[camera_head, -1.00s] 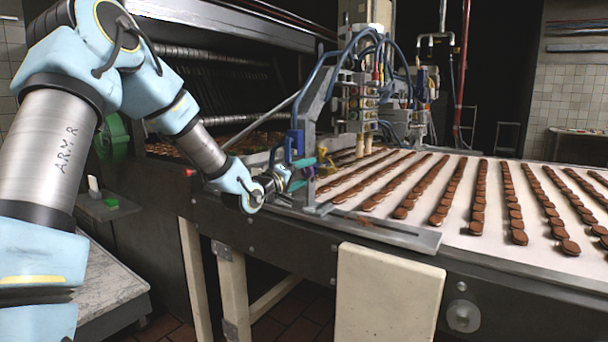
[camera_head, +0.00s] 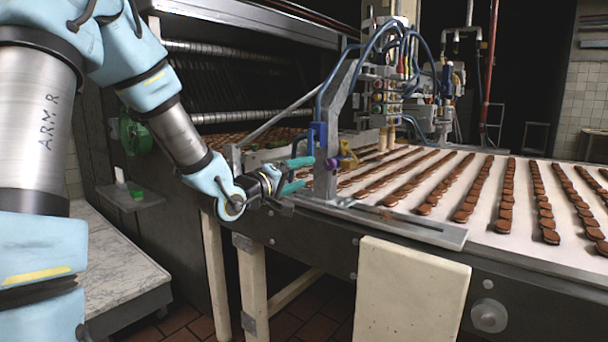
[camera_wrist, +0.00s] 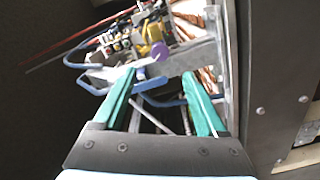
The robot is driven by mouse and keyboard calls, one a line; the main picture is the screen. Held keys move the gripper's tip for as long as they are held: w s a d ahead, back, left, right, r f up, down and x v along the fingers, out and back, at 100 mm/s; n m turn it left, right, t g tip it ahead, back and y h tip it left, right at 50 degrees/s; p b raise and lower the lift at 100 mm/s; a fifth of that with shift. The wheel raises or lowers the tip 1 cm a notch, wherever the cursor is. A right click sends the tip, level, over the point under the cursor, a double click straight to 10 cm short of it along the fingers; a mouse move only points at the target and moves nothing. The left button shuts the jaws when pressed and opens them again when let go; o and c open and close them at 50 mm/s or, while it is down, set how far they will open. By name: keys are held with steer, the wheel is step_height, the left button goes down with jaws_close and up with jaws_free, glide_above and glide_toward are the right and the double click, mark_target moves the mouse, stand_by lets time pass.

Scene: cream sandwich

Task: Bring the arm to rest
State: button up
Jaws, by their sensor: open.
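My gripper (camera_head: 300,174) is at the near left corner of the conveyor, beside the metal bracket of the machine in the head view. Its two teal fingers are apart with nothing held between them. In the wrist view my gripper (camera_wrist: 160,92) also shows spread fingers, pointing toward a blue handle (camera_wrist: 95,82) and a purple knob (camera_wrist: 156,53) beyond the tips. The purple knob also shows just right of the fingers in the head view (camera_head: 333,164). I cannot tell whether a finger touches the bracket.
The white conveyor (camera_head: 475,195) carries rows of brown biscuits. A metal guide plate (camera_head: 410,228) edges its near side. A cream panel (camera_head: 410,300) hangs below. A marble-topped table (camera_head: 115,265) stands at lower left. The floor between the table and conveyor legs looks clear.

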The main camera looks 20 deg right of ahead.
steer(key=a+f+y+p, duration=0.1)
steer(key=a+f+y, duration=0.25)
steer(key=a, duration=0.35)
steer(key=a+f+m+y+p, duration=0.1)
steer(key=a+f+y, duration=0.25)
steer(key=a, duration=0.25)
steer(key=a+f+y+p, duration=0.1)
steer(key=a+f+y, duration=0.2)
steer(key=a+y, duration=0.3)
steer(key=s+a+f+m+g+y+p, duration=0.1)
steer(key=s+a+g, duration=0.6)
steer(key=s+a, duration=0.7)
steer(key=shift+s+a+f+y+p, duration=0.15)
steer(key=shift+a+f+y+p, duration=0.2)
steer(key=shift+a+y, duration=0.4)
